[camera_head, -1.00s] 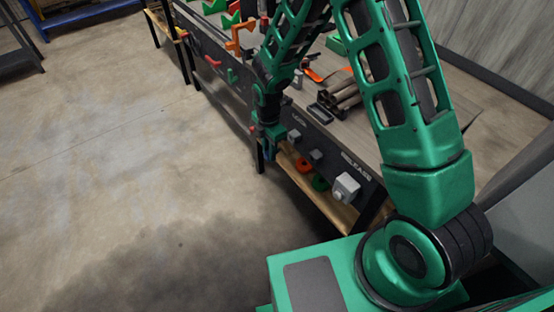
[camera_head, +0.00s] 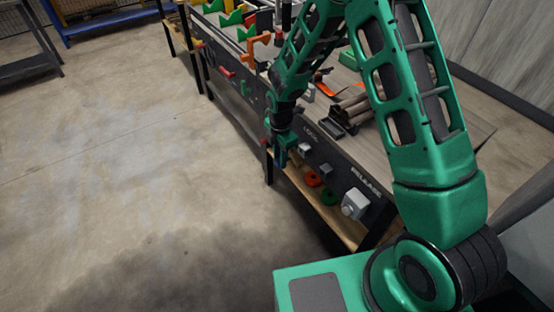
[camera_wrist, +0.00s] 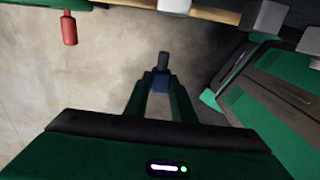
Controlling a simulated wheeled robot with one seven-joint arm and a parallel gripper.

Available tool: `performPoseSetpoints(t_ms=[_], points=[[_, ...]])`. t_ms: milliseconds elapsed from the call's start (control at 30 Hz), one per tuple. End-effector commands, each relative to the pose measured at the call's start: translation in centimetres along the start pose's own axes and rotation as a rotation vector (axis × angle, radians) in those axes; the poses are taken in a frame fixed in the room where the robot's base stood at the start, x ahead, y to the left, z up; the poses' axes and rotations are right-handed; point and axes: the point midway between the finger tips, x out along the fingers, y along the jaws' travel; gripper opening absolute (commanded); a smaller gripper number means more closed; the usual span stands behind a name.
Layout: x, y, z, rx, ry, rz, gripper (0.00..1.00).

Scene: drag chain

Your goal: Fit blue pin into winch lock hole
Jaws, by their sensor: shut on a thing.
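My gripper (camera_wrist: 160,84) is shut on a small dark blue pin (camera_wrist: 160,77), whose dark grey end sticks out past the fingertips. In the wrist view the pin is over the floor, apart from the panel edge at the top. In the head view my gripper (camera_head: 281,155) is low in front of the dark side panel (camera_head: 340,172) of the bench, left of a grey block (camera_head: 305,149). A label that seems to read LOCK (camera_head: 311,131) is on the panel. I cannot make out the lock hole in either view.
A red pin (camera_wrist: 68,28) sticks out from the panel at the wrist view's top left. A white knob (camera_head: 354,204) is near the RELEASE label. Red (camera_head: 313,179) and green (camera_head: 329,197) rings lie on the lower shelf. The floor at left is clear.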

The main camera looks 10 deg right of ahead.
Motion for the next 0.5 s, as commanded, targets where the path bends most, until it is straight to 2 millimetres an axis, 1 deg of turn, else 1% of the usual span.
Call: performPoseSetpoints(t_ms=[300,500], points=[[0.0,0.0,2.5,0.002,0.001,0.000,0.00],[0.0,0.0,3.3,0.001,0.000,0.000,0.00]])
